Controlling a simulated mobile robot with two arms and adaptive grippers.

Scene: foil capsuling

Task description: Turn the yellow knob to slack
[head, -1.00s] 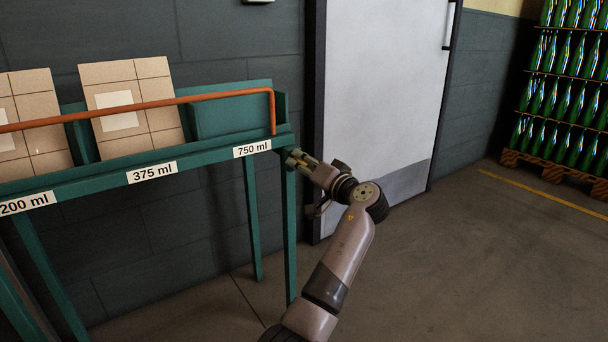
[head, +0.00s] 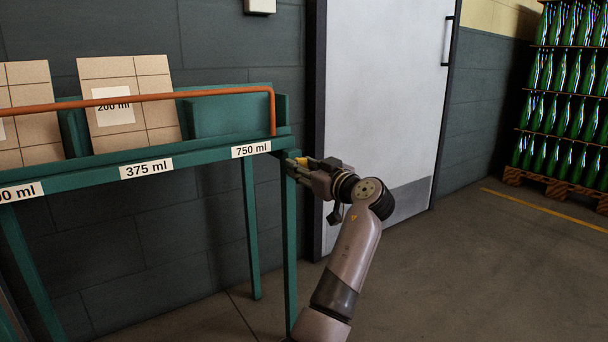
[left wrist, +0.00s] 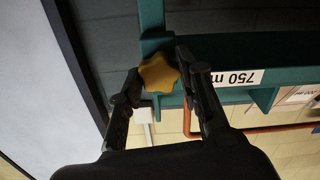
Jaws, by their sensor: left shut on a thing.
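The yellow knob (left wrist: 158,73) is a star-shaped knob at the end of the green rack, seen in the left wrist view between my left gripper's fingers. In the head view a small bit of the knob (head: 301,160) shows at the rack's right corner, mostly hidden by the gripper. My left gripper (head: 297,168) reaches to it from the right and is shut on it. The same gripper (left wrist: 157,80) in the left wrist view has one finger on each side of the knob. My right gripper is in neither view.
The green rack (head: 215,152) has an orange rail (head: 200,95) and size labels. Cardboard boxes (head: 128,80) stand on it; the 750 ml bay is empty. A white door (head: 385,90) is behind my arm. Green bottles (head: 560,110) stand on a pallet at right. The floor between is clear.

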